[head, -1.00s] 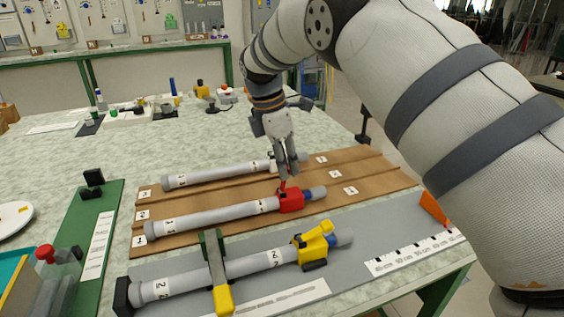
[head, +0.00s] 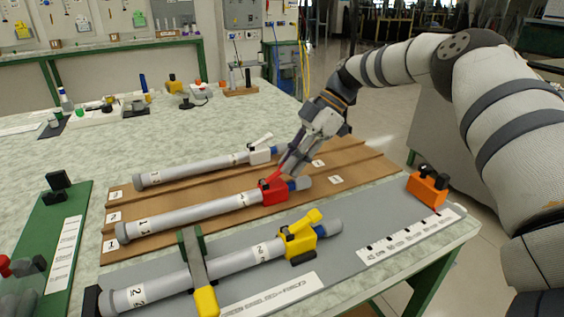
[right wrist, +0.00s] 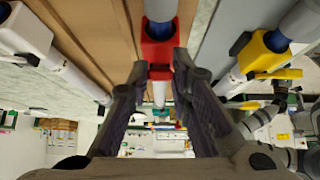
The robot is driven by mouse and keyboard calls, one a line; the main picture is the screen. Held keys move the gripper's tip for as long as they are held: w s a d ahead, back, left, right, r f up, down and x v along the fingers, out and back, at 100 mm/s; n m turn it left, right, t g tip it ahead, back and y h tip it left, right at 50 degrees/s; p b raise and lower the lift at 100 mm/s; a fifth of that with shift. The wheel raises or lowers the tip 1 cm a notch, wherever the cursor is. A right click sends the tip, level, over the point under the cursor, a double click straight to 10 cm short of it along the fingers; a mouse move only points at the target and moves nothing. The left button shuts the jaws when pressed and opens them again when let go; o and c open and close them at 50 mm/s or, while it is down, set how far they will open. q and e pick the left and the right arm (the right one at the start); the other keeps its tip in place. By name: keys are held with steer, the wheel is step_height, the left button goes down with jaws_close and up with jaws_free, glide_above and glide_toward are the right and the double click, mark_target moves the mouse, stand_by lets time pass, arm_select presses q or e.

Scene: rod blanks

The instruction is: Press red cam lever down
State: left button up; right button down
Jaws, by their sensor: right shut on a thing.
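My right gripper (head: 287,165) is shut on the red lever, coming in tilted from the upper right. In the right wrist view the red clamp (right wrist: 158,52) lies between and beyond the fingertips (right wrist: 160,70); the fingers partly hide the lever.
A rod with a white clamp (head: 260,155) lies behind. A rod with a yellow clamp (head: 298,242) lies in front on a grey mat, under a green and yellow holder (head: 198,270). An orange block (head: 428,188) stands at right. The brown board (head: 340,160) has free space at right.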

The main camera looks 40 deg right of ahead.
steer(key=shift+d+f+y+b, duration=0.25)
steer(key=shift+f+y+b, duration=0.4)
steer(key=shift+f+y, duration=0.05)
arm_select(q)
steer(key=shift+s+f+g, duration=0.4)
steer(key=shift+s+f, duration=0.6)
steer(key=shift+f, duration=0.2)
arm_select(e)
steer(key=shift+s+d+t+y, duration=0.1)
steer(key=shift+t+y, duration=0.2)
steer(key=c, duration=1.4)
jaws_free()
steer(key=shift+c, duration=0.2)
steer(key=shift+r, duration=0.1)
steer(key=v, duration=0.7)
